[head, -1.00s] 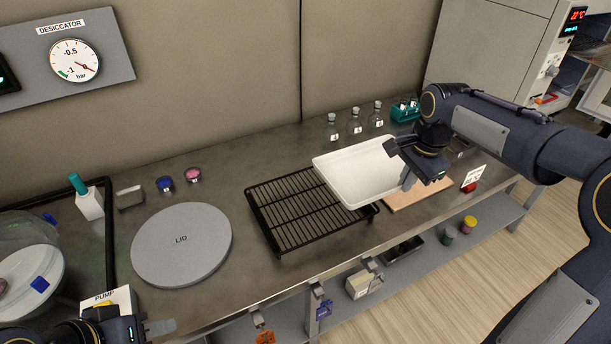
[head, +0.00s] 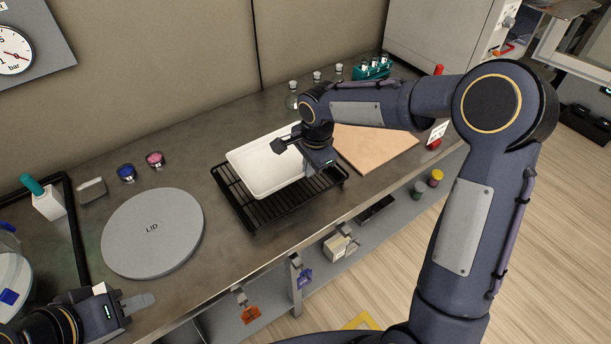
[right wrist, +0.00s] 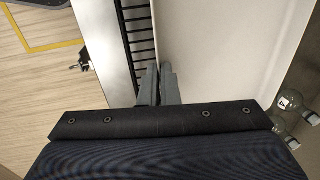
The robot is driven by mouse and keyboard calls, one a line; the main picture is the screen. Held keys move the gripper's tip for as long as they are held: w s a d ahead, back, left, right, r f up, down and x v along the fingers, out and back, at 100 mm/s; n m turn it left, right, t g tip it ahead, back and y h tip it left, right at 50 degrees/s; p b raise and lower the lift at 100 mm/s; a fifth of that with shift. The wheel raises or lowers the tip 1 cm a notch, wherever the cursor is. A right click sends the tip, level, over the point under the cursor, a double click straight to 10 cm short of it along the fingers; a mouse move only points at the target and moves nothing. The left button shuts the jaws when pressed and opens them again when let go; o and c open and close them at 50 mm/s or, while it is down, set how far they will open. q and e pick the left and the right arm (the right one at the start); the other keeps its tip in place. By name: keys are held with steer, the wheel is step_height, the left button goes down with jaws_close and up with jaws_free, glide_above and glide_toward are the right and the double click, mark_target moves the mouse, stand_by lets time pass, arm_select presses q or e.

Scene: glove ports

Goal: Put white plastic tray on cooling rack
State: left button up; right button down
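The white plastic tray (head: 262,163) is over the black cooling rack (head: 255,213) on the grey bench in the head view. It covers the rack's back and middle; whether it touches the bars I cannot tell. My right gripper (head: 300,156) is at the tray's right end, and the right wrist view shows its fingers (right wrist: 157,84) close together on the rim of the tray (right wrist: 205,50), with rack bars (right wrist: 138,30) beside it. My left gripper (head: 130,304) is low at the left, away from the tray; its finger gap is not clear.
A round grey lid (head: 152,232) lies left of the rack. A tan board (head: 375,148) lies to the right. Glass flasks (head: 292,98) and a teal tube rack (head: 372,68) stand at the back. Blue (head: 127,173) and pink (head: 155,159) dishes sit behind the lid.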

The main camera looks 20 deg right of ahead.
mark_target(304, 186)
steer(key=shift+a+f, duration=0.35)
steer(key=shift+f, duration=0.75)
steer(key=shift+a+f, duration=0.1)
steer(key=shift+f, duration=0.8)
steer(key=shift+w+f, duration=0.1)
steer(key=c, duration=1.7)
jaws_free()
